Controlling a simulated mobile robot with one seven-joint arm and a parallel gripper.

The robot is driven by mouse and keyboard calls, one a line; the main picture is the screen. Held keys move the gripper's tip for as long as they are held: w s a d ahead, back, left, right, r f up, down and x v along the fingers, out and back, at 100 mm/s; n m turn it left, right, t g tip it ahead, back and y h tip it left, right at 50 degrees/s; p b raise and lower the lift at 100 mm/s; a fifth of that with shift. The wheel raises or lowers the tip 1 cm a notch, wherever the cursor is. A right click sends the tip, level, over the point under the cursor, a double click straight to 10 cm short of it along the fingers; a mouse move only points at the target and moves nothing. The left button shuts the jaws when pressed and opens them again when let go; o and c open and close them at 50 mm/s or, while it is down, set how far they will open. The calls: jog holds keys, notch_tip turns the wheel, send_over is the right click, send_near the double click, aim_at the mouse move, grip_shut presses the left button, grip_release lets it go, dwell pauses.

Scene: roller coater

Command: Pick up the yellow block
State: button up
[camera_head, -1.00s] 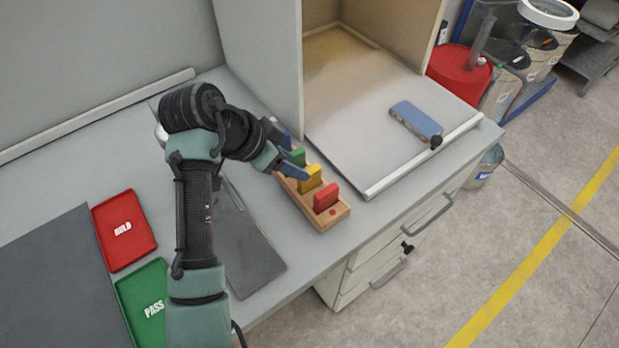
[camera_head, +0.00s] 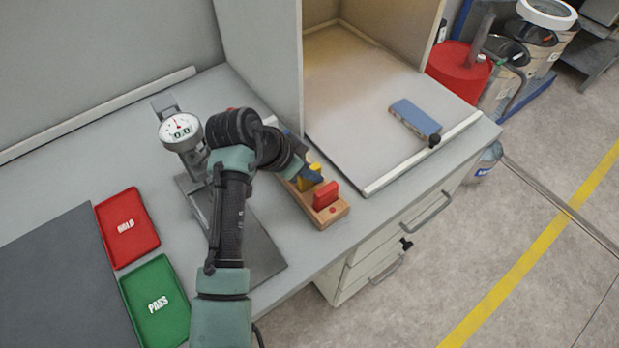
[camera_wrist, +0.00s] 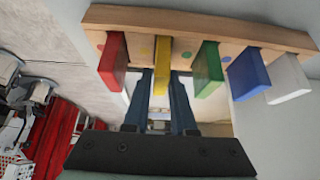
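The yellow block (camera_wrist: 162,66) stands in a slot of a wooden rack (camera_wrist: 230,28), seen in the wrist view between a red block (camera_wrist: 113,60) and a green block (camera_wrist: 208,68). My gripper (camera_wrist: 163,76) is open, with one finger on each side of the yellow block's lower part in that view. I cannot tell whether the fingers touch it. In the head view the yellow block (camera_head: 311,177) shows only partly behind my arm, next to the red block (camera_head: 326,195) in the rack (camera_head: 328,218). The green block is hidden there.
A blue block (camera_wrist: 246,76) and a white block (camera_wrist: 286,79) stand further along the rack. A dial gauge (camera_head: 181,130) stands left of my arm. The red HOLD tray (camera_head: 127,228) and green PASS tray (camera_head: 156,300) lie at left. A booth wall (camera_head: 262,60) rises behind the rack.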

grip_shut()
